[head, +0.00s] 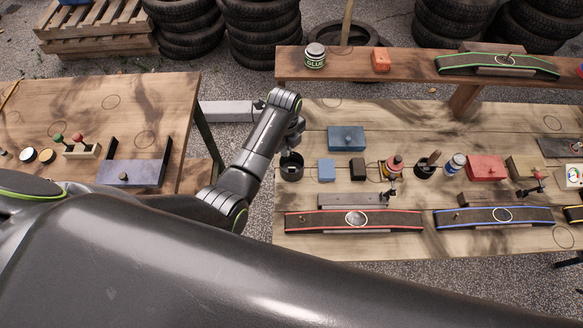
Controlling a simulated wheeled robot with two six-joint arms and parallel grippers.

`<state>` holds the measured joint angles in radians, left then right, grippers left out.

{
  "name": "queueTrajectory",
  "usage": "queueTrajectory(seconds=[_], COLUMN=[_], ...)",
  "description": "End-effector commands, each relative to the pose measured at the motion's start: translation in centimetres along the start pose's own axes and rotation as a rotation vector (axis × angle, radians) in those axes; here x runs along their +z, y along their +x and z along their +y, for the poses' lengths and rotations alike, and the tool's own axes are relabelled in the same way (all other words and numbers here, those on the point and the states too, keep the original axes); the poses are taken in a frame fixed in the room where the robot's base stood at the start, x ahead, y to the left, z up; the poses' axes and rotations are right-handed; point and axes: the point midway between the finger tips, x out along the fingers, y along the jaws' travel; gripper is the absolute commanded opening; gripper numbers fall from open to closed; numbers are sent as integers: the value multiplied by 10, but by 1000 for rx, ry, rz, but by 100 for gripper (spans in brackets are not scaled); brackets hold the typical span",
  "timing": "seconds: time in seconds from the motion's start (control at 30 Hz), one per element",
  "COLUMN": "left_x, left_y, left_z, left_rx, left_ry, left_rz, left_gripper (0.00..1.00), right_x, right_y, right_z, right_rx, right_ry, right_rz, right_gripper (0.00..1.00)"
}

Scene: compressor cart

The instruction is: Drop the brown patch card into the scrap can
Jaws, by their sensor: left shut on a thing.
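My left gripper (294,141) is at the left end of the right-hand workbench, pointing down just above a small dark round can (291,172), which looks like the scrap can. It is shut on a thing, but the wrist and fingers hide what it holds. I cannot make out the brown patch card anywhere in this view. The can stands upright near the bench's left edge, and its inside is partly hidden by the gripper. My right gripper is not in view.
Beside the can stand a small blue block (326,171), a black block (357,169) and a blue box (346,138). A red-edged strip (320,221) lies in front. A raised shelf (400,68) runs behind. A gap separates the left bench (180,100) from this one.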

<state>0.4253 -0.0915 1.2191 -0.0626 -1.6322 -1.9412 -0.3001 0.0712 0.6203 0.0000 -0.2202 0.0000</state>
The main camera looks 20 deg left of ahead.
Motion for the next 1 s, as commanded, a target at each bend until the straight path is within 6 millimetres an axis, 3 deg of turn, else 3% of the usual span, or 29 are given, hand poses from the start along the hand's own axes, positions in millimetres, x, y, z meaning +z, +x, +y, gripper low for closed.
queueTrajectory(seconds=[0.37, 0.4, 0.57, 0.87, 1.0], left_x=[0, 0, 0, 0, 1], left_y=[6, 6, 5, 4, -8], left_z=[0, 0, 0, -1, -11], left_rx=[-1, -1, -1, -1, -4], left_ry=[0, 0, 0, 0, -1], left_rz=[0, 0, 0, 0, -1], left_gripper=[0, 10, 31, 31, 31], right_x=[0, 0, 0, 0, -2], right_y=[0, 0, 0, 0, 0], right_z=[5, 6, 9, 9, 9], right_rx=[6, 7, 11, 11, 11], right_ry=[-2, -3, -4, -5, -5], right_rz=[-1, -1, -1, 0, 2], right_gripper=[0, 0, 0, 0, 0])
